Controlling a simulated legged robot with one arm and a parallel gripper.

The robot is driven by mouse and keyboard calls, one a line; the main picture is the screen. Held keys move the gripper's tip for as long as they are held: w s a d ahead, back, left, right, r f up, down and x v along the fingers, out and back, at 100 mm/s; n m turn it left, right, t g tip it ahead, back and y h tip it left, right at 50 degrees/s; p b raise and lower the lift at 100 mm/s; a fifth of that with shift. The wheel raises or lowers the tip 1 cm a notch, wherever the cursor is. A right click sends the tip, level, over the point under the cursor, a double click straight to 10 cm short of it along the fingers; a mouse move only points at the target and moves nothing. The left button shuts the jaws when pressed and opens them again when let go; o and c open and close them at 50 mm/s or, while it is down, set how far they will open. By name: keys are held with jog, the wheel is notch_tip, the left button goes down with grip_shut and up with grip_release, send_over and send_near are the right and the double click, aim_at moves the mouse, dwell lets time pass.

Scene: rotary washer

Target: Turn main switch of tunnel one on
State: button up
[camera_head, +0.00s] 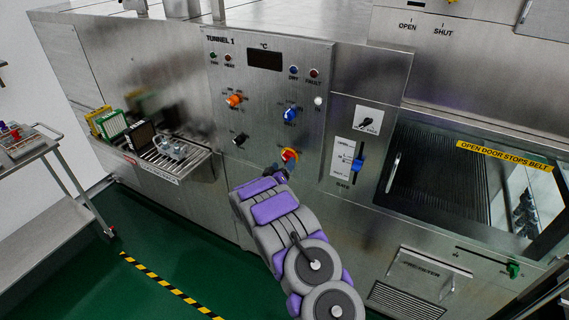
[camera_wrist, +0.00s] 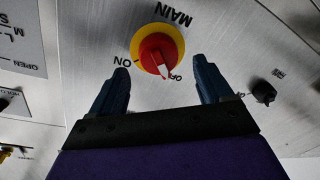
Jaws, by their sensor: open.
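The main switch (camera_head: 290,154) is a red knob on a yellow disc, low on the TUNNEL 1 panel (camera_head: 230,65). The main switch also shows in the wrist view (camera_wrist: 157,50), where its lettering is upside down. Its white pointer faces down in that view, close to the partly hidden OFF label and away from ON. My gripper (camera_wrist: 163,75) is open, with one blue finger on each side below the knob and nothing between them. In the head view my gripper (camera_head: 278,169) is just below the switch, partly hiding it. I cannot tell if the fingers touch the panel.
An orange knob (camera_head: 234,100), a blue knob (camera_head: 290,115) and a black knob (camera_head: 240,139) sit on the same panel. A blue gate lever (camera_head: 357,165) is to the right. A rack shelf (camera_head: 172,165) juts out at left.

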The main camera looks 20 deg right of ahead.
aim_at(288, 158)
jog(key=shift+x, duration=1.45)
jog(key=shift+c, duration=0.3)
jog(key=c, duration=1)
jog(key=shift+o, duration=0.2)
